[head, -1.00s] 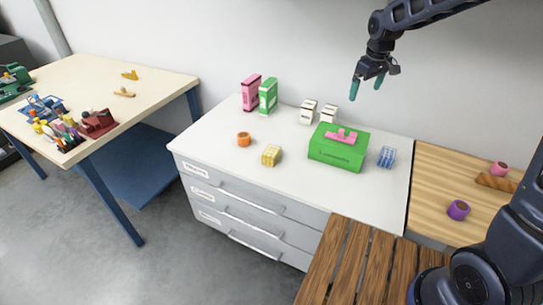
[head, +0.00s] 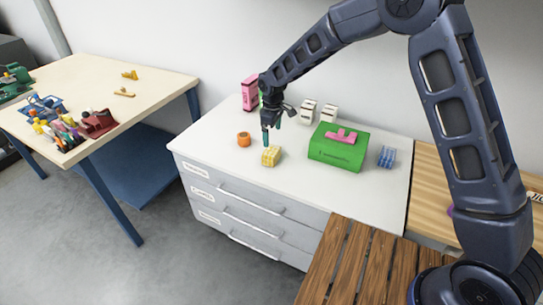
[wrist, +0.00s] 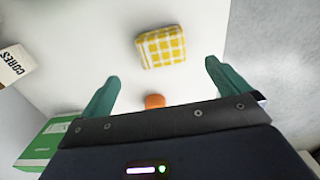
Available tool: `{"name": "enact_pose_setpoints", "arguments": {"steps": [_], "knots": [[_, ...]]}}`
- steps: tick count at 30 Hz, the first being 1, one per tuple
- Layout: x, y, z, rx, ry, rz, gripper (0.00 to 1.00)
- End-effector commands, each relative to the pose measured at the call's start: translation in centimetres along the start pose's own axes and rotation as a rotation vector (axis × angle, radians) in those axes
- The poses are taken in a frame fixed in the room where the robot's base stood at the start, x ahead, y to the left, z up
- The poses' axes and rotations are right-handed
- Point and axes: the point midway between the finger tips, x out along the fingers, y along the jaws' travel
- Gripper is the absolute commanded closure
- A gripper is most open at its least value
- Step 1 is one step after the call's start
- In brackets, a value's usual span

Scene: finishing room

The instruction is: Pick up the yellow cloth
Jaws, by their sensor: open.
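The yellow cloth (head: 271,156) is a small folded pad with a yellow and white check, lying on the white top of the drawer cabinet near its front edge. In the wrist view the cloth (wrist: 160,47) lies beyond and between my fingertips, with white surface visible around it. My gripper (head: 272,134) is above and just behind the cloth in the head view, its teal fingers pointing down. In the wrist view my gripper (wrist: 162,72) has its fingers wide apart with nothing between them.
An orange ring (head: 244,139) sits left of the cloth. A green box (head: 339,147) with a pink piece on top, a blue checked block (head: 387,157) and white cartons (head: 307,112) stand to the right. A pink box (head: 250,93) is behind. The cabinet front is clear.

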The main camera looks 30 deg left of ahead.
Motion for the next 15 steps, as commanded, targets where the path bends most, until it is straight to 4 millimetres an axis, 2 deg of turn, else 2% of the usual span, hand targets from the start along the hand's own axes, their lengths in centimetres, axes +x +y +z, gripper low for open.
{"name": "enact_pose_setpoints", "arguments": {"steps": [5, 12, 15], "knots": [[1.5, 0.0, -0.1, -0.001, -0.001, -0.001, 0.00], [4.8, 0.0, 0.0, 0.000, -0.002, 0.000, 0.00], [5.5, 0.0, -0.1, 0.000, -0.001, 0.000, 0.00]]}}
